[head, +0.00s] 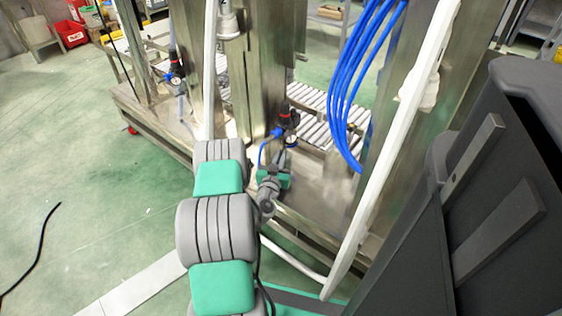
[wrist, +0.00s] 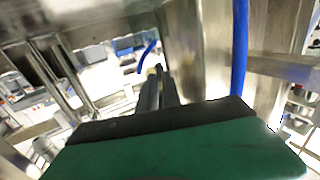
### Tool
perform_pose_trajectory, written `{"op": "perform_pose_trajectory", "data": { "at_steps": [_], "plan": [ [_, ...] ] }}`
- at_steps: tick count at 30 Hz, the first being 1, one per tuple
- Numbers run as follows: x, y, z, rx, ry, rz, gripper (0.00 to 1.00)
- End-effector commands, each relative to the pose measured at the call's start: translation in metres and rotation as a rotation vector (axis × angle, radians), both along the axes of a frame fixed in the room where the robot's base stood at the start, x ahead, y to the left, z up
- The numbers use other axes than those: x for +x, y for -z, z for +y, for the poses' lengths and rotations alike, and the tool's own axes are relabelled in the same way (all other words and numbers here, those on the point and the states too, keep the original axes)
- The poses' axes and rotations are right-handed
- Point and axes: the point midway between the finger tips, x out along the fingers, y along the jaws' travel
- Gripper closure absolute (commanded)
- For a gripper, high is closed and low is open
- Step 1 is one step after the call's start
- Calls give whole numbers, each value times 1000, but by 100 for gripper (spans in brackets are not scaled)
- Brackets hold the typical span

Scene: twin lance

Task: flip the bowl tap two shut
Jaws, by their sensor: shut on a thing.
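My gripper (head: 281,156) is at the machine, just below a black and red regulator with a gauge (head: 289,119). In the wrist view, my gripper's dark fingers (wrist: 158,80) are close together beyond the green palm. They are shut on a small part at their tips, which appears to be the bowl tap. The fingers and palm hide most of this part, so I cannot tell its handle angle. A blue tube (wrist: 147,56) ends near the fingertips, and a blue fitting (head: 277,132) shows beside the regulator in the head view.
Steel columns (head: 253,75) rise close behind my gripper. A bundle of blue hoses (head: 350,85) and a slanted white pipe (head: 392,150) are to the right. A second regulator (head: 175,70) is farther left. The green floor (head: 80,190) at left is mostly clear.

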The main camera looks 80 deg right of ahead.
Motion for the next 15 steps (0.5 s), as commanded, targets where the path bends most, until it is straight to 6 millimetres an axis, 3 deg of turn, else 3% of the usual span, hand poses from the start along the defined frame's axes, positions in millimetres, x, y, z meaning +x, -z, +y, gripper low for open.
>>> {"op": "perform_pose_trajectory", "data": {
  "at_steps": [2,15],
  "plan": [
    [8,9,-1,-6,26,-7,100],
    [23,4,-3,-2,307,-8,100]
  ]
}}
